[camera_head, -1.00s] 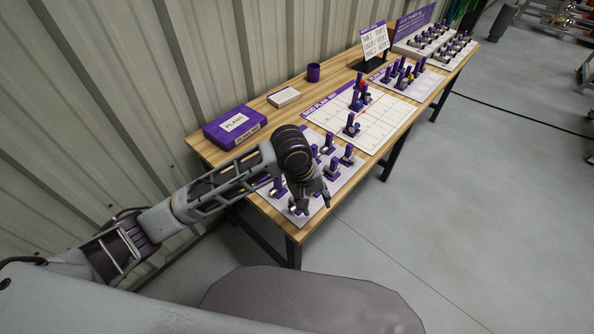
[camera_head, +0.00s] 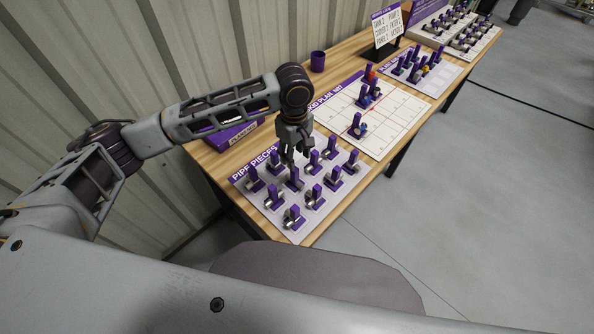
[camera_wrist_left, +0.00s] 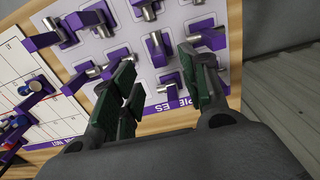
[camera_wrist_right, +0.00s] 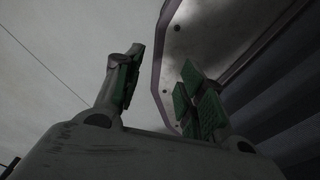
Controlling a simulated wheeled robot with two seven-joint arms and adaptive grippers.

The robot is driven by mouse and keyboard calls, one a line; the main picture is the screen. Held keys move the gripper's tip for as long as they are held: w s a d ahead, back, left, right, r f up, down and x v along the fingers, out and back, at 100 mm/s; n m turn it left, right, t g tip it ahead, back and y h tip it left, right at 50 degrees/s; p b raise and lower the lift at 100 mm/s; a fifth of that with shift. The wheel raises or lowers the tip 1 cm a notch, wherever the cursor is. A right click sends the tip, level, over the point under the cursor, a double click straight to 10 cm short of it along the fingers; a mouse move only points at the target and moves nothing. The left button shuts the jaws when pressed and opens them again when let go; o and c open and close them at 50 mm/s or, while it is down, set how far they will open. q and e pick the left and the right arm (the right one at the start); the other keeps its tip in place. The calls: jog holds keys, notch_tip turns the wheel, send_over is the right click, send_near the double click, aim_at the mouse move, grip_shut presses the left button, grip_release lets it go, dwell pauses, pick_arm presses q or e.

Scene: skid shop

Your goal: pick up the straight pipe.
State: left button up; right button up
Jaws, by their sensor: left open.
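Several small pieces, each a silver pipe part with a purple block, stand in rows on the white pipe pieces mat (camera_head: 322,206). I cannot tell for sure which one is the straight pipe. My left gripper (camera_head: 291,158) is above the back part of the mat, pointing down. In the left wrist view, its green-padded fingers (camera_wrist_left: 163,85) are apart and empty. One purple and silver piece (camera_wrist_left: 156,48) shows beyond the gap between them, not touching as far as I can tell. My right gripper (camera_wrist_right: 158,88) shows only in its wrist view, fingers apart and empty, away from the mat.
The skid plan sheet (camera_head: 393,118) lies right of the mat with several pieces on it. A purple cup (camera_head: 317,61) stands at the table's back, and a purple plans box (camera_head: 232,138) is partly behind my left arm. More boards with pieces stand at the far end.

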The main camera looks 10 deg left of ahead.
aim_at(295, 177)
pick_arm(q)
jog(key=shift+w+a+r, duration=0.15)
jog(key=shift+w+a, duration=0.05)
jog(key=shift+w, duration=0.2)
jog(key=shift+s, duration=0.1)
notch_tip(295, 177, down, 8)
jog(key=shift+r, duration=0.15)
jog(key=shift+f, duration=0.4)
jog(key=shift+f, duration=0.1)
dwell(0.3)
jog(key=shift+f, duration=2.5)
pick_arm(e)
jog(key=shift+s+a+r, duration=0.1)
jog(key=shift+a, duration=0.1)
jog(key=shift+d, duration=0.1)
